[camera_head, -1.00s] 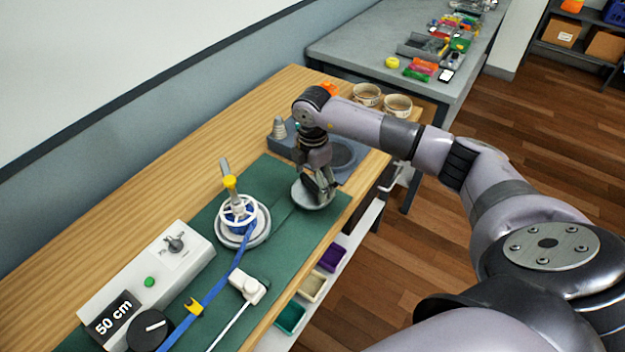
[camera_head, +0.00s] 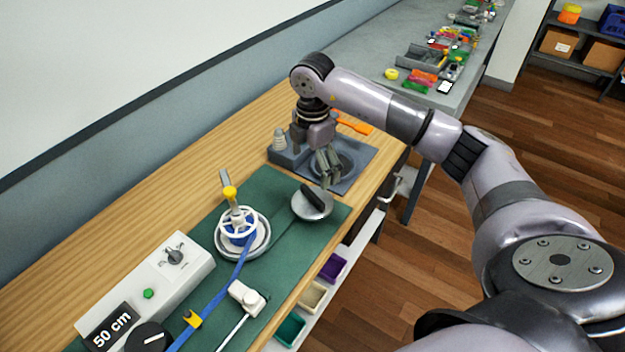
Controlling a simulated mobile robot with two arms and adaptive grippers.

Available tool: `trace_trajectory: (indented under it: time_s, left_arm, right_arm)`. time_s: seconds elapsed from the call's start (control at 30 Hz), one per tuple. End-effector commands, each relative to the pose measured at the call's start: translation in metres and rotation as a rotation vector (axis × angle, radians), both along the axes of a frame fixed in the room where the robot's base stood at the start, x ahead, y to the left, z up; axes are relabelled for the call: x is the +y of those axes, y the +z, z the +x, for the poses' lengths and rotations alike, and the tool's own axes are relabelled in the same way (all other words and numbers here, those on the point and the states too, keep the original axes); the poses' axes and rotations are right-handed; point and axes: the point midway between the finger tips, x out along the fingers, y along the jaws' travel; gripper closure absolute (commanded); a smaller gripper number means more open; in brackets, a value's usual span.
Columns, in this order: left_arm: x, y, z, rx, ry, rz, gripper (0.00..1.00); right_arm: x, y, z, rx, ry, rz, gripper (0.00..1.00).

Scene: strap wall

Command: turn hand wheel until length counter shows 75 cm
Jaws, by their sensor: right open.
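The length counter (camera_head: 112,328) is a black display at the lower left and reads 50 cm. A white spoked wheel (camera_head: 238,222) with a yellow-topped upright post stands on a round base on the green mat, and a blue strap runs from it. A black knob (camera_head: 149,338) sits beside the counter. A grey disc with a black bar handle (camera_head: 312,203) lies on the mat to the right of the white wheel. My right gripper (camera_head: 329,180) is open and empty, above and just beyond the disc, clear of its handle. My left gripper is out of view.
A grey-blue tray (camera_head: 357,178) with a round recess lies beyond the disc, with an orange-handled tool (camera_head: 352,126) behind. A white box with a dial (camera_head: 190,262) stands at the left. Small bins (camera_head: 312,294) hang below the bench edge. A white clamp (camera_head: 246,297) sits on the mat.

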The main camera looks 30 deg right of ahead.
Motion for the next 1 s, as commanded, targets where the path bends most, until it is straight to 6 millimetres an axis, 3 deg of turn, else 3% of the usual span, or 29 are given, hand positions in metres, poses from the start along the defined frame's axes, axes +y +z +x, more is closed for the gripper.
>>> trace_trajectory:
  time_s: [0.1, 0.27, 1.0]
  left_arm:
    - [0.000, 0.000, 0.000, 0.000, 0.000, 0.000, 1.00]
    - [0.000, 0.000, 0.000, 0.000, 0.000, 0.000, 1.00]
    - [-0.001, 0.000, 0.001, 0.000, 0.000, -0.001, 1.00]
  right_arm:
    - [0.000, 0.016, 0.001, -0.002, -0.001, 0.000, 0.03]
    - [0.000, 0.025, 0.000, 0.000, -0.001, 0.000, 0.03]
    - [0.000, 0.025, 0.000, 0.000, 0.000, 0.001, 0.03]
